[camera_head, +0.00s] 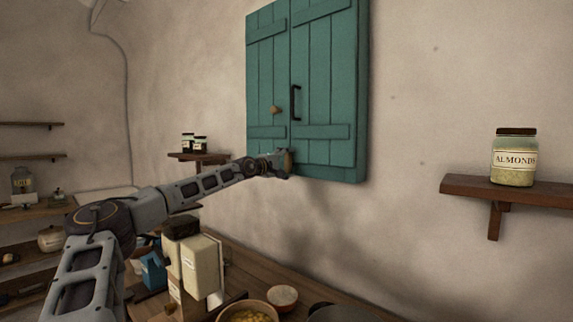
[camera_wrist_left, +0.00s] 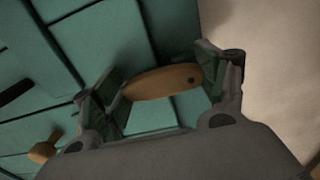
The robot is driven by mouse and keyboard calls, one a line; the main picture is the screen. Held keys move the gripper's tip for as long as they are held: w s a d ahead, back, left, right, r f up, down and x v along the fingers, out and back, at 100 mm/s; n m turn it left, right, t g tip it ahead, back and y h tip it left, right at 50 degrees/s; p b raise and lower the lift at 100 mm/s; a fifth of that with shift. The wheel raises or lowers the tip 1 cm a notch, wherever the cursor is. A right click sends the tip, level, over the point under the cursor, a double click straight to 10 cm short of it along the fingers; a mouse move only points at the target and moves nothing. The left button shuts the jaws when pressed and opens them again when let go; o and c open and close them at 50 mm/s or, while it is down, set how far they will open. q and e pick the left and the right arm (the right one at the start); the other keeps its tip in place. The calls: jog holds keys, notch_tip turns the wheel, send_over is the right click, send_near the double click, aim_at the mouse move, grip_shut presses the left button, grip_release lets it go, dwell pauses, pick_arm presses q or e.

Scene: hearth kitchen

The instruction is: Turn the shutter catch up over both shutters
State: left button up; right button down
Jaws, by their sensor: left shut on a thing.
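The teal shutters (camera_head: 325,65) hang on the wall, both leaves closed side by side. The wooden shutter catch (camera_head: 288,159) is at their lower edge, near the seam; in the head view it looks roughly upright, partly covered by my gripper. My left gripper (camera_head: 281,166) is at the catch. In the left wrist view the catch (camera_wrist_left: 162,82) is an oval tan piece with a dark pivot dot, held end to end between the two fingers (camera_wrist_left: 165,88). My right gripper is in neither view.
A wooden knob (camera_head: 275,110) and a black handle (camera_head: 295,102) stick out of the shutters. An almonds jar (camera_head: 514,160) stands on a right shelf (camera_head: 530,190). Below are cartons (camera_head: 202,265), a bowl (camera_head: 247,310) and a counter (camera_head: 255,270).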

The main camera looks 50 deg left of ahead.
aim_at(287, 162)
pick_arm(q)
jog(key=shift+f, duration=0.1)
jog(key=o, duration=1.4)
jog(key=shift+o, duration=0.2)
jog(key=shift+s, duration=0.5)
jog(key=shift+s+d, duration=0.15)
jog(key=shift+s, duration=0.6)
jog(key=shift+s, duration=0.75)
jog(key=shift+s+d, duration=0.15)
jog(key=shift+s, duration=0.35)
jog(key=shift+s+r, duration=0.2)
jog(key=shift+s, duration=0.35)
jog(key=shift+s+d+f, duration=0.15)
jog(key=shift+s, duration=0.5)
dwell(0.9)
